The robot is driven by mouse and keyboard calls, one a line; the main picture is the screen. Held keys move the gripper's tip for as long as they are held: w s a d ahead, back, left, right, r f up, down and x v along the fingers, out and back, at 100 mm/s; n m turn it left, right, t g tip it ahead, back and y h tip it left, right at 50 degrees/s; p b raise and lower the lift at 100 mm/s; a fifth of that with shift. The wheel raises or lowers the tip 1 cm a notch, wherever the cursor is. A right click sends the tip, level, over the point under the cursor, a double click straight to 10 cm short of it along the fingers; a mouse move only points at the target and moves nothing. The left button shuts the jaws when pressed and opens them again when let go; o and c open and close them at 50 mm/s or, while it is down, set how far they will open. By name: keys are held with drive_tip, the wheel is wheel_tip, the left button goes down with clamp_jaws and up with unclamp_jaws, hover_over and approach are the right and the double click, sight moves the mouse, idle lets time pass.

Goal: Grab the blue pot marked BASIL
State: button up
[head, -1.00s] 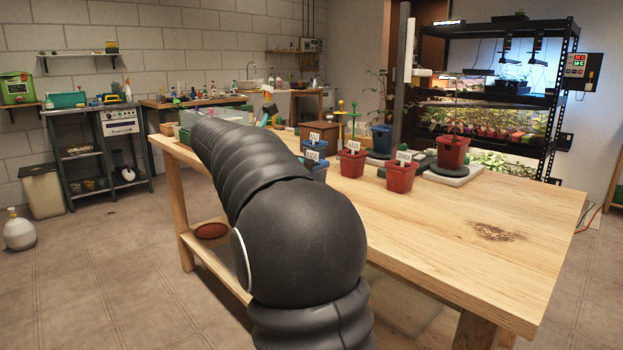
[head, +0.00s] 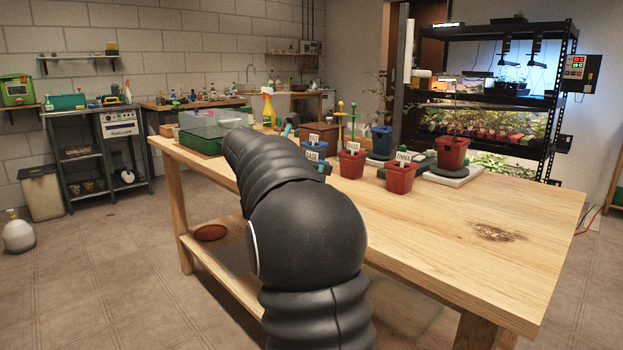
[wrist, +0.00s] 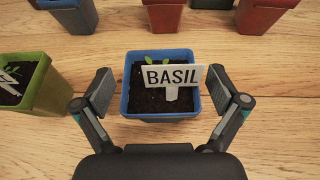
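The blue pot marked BASIL (wrist: 160,117) stands upright on the wooden table in the wrist view. It holds dark soil, small green leaves and a white BASIL label (wrist: 171,76). My gripper (wrist: 160,92) is open, with one finger on each side of the pot. Gaps show between the fingers and the pot walls, so it does not appear gripped.
A green pot (wrist: 48,88) stands close left of my left finger. Another blue pot (wrist: 78,18) and two red pots (wrist: 164,17) (wrist: 262,17) stand beyond. In the head view, a green tray with a clear cover (head: 205,135) sits at the table's far left. The table's right front is clear.

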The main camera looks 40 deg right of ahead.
drive_tip(key=c, duration=1.1)
drive_tip(key=shift+r, duration=0.1)
